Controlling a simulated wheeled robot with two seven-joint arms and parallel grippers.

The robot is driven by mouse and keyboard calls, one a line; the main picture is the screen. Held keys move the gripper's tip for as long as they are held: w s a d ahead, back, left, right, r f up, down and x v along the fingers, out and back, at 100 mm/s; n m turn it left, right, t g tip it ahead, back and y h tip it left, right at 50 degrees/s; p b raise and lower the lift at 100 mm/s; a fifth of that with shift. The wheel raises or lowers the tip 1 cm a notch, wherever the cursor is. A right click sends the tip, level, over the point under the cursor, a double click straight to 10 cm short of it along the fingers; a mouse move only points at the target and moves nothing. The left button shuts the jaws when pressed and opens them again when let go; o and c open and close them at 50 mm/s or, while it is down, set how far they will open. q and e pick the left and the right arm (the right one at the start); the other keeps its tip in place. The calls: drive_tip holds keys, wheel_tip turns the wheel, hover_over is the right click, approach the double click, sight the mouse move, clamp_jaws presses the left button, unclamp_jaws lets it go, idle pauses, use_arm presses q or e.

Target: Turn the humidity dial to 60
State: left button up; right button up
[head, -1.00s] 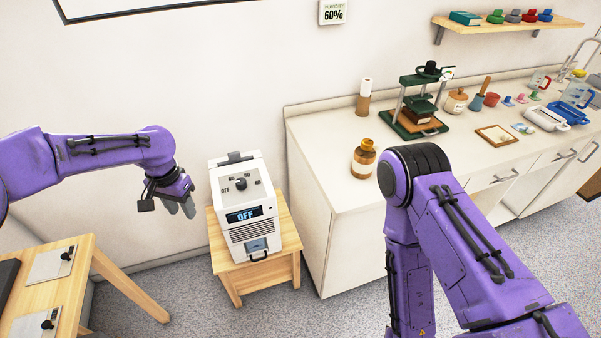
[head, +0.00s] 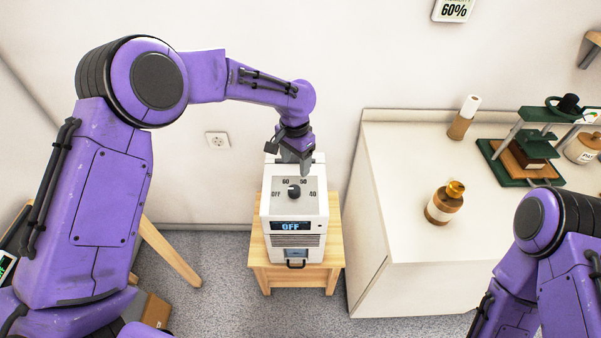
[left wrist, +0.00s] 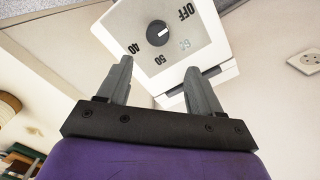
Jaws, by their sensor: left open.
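The white humidity unit (head: 312,207) stands on a small wooden stool (head: 338,240). Its black dial (head: 294,191) is on the top panel, among the marks OFF, 60, 50 and 40. The display (head: 290,226) reads OFF. My left gripper (head: 296,165) is over the back edge of the unit, behind the dial in the head view. In the left wrist view the gripper (left wrist: 160,78) is open and empty, with the dial (left wrist: 157,33) beyond its fingertips and apart from them. The dial's white pointer line is turned toward OFF. Of my right arm only links show; its gripper is out of view.
A wall sign (head: 453,10) reads 60%. To the right a white counter (head: 400,160) carries a brown bottle (head: 444,203), a paper roll (head: 463,118) and a green press (head: 520,160). A wall socket (head: 217,140) is left of the unit.

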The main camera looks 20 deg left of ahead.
sight(294, 188)
use_arm(q)
drive_tip(key=f, duration=0.2)
drive_tip(key=shift+s+f+p, duration=0.35)
drive_tip(key=shift+p, duration=0.05)
drive_tip(key=s+f, duration=0.1)
drive_tip(key=f, duration=0.1)
drive_tip(key=s+f+p, duration=0.1)
drive_tip(key=f, duration=0.1)
drive_tip(key=shift+s, duration=0.15)
drive_tip(key=w+f, duration=0.2)
drive_tip(key=f, duration=0.1)
drive_tip(key=shift+f, duration=0.1)
drive_tip(key=shift+s, duration=0.25)
drive_tip(key=shift+s+r, duration=0.2)
drive_tip(key=shift+r, duration=0.1)
drive_tip(key=c, duration=1)
drive_tip(key=shift+a, duration=0.1)
drive_tip(key=shift+c, duration=0.3)
use_arm(e)
drive_tip(key=s+r, duration=0.1)
drive_tip(key=r, duration=0.1)
drive_tip(key=shift+s+r, duration=0.35)
